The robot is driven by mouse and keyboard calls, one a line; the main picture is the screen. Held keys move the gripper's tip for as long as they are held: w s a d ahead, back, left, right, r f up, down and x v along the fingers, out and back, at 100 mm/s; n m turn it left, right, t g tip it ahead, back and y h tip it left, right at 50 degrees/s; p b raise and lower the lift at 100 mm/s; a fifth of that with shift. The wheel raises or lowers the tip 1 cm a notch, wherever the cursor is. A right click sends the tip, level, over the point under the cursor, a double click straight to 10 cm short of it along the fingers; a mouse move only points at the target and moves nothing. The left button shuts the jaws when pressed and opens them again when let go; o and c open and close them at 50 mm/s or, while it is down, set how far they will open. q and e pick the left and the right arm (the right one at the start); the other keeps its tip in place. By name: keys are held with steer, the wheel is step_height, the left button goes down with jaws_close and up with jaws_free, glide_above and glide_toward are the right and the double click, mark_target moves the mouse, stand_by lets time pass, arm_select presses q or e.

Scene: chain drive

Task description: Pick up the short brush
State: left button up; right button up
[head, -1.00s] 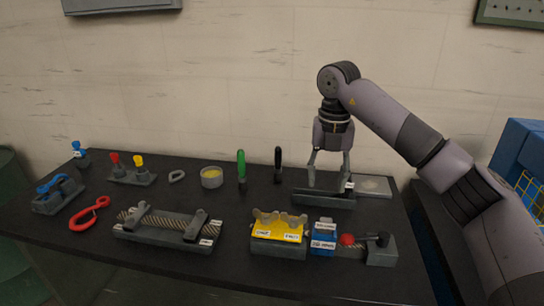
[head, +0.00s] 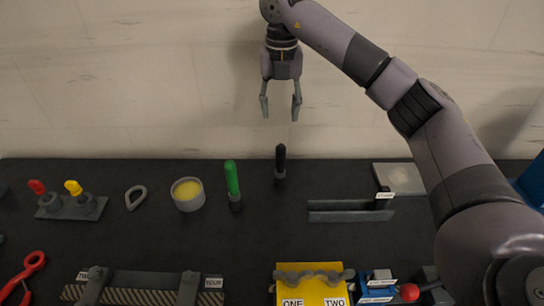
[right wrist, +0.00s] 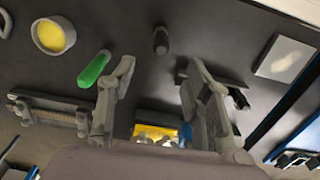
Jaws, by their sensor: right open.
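Two upright handled tools stand at the back of the table: a black one (head: 280,164) and a green-handled one (head: 232,184) to its left. The black one looks slightly shorter; bristles do not show, so I cannot tell for sure which is the short brush. In the right wrist view the black one (right wrist: 161,40) shows beyond the gap between the fingers, and the green one (right wrist: 95,68) lies beside the left finger. My right gripper (head: 281,108) is open and empty, pointing down, apart from and above the black tool in the head view. My left gripper is not in view.
A round cup with yellow contents (head: 187,194) and a grey ring (head: 135,198) stand left of the green tool. A grey slotted holder (head: 350,214) and a flat pale plate (head: 398,178) lie to the right. A yellow block (head: 312,286) sits at the front.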

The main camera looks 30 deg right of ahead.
steer(key=p, duration=0.2)
glide_above(281, 145)
step_height(281, 145, down, 5)
steer(key=shift+s+f, duration=0.1)
steer(key=f, duration=0.3)
steer(key=f+p, duration=0.1)
steer(key=f, duration=0.1)
steer(key=shift+w+f, duration=0.3)
steer(key=shift+f, duration=0.2)
steer(key=shift+s+f, duration=0.15)
steer(key=shift+f, duration=0.1)
step_height(281, 145, down, 4)
steer(key=shift+s+r+p, duration=0.15)
steer(key=shift+r+p, duration=0.05)
steer(key=shift+p, duration=1)
steer(key=shift+f, duration=0.6)
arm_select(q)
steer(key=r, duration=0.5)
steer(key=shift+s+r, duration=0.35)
arm_select(e)
steer(key=shift+c, duration=0.5)
jaws_close()
